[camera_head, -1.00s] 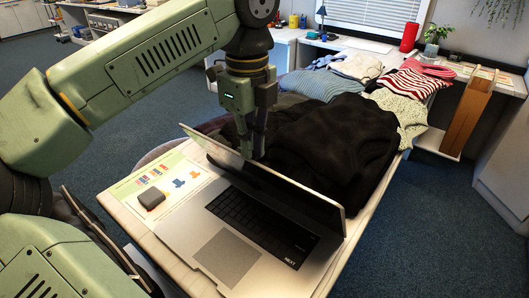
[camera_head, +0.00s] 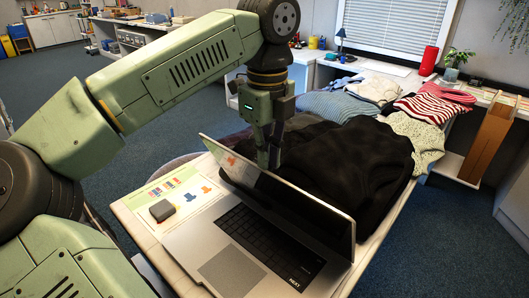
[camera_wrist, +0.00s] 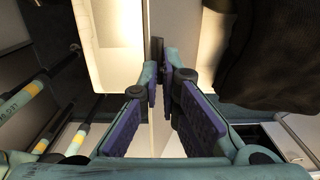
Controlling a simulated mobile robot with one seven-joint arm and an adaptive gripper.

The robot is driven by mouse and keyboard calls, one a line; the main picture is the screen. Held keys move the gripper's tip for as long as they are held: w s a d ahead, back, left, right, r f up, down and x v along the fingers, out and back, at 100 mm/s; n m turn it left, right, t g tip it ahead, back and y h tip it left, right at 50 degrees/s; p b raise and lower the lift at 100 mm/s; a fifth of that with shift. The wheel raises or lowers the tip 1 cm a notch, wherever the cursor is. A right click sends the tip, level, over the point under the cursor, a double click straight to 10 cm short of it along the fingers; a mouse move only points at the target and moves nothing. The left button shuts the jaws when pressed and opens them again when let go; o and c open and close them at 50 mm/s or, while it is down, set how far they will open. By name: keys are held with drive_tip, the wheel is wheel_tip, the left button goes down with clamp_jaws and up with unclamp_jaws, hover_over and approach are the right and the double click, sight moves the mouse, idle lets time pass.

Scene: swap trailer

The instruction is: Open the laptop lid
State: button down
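The silver laptop (camera_head: 228,266) stands open on the near part of the table, keyboard facing me. Its lid (camera_head: 290,205) is raised steeply, and its screen reflects the paper sheet. My gripper (camera_head: 268,160) points down behind the lid's top edge, at the back side near a black garment. Its lower tips are partly hidden by the lid. In the wrist view, the gripper (camera_wrist: 160,78) has its two purple-padded fingers converging, with a narrow gap at the tips. I cannot tell whether they touch the lid.
A black garment (camera_head: 345,165) lies heaped right behind the lid. A small dark grey block (camera_head: 162,210) rests on a printed sheet (camera_head: 182,190) left of the laptop. More folded clothes (camera_head: 415,135) lie farther back. My arm crosses above the table from the left.

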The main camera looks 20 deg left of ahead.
drive_tip(key=shift+w+d+f, duration=0.15)
drive_tip(key=shift+d+f, duration=0.15)
drive_tip(key=shift+f, duration=0.35)
drive_tip(key=c, duration=1.8)
unclamp_jaws()
drive_tip(key=shift+w+f, duration=0.1)
drive_tip(key=shift+w, duration=0.05)
drive_tip(key=shift+w+r+p, duration=0.2)
drive_tip(key=shift+r+p, duration=0.15)
drive_tip(key=w+d+r+p, duration=0.3)
drive_tip(key=w+r, duration=0.2)
drive_tip(key=w, duration=0.5)
drive_tip(key=shift+d+r, duration=0.2)
drive_tip(key=shift+r, duration=0.15)
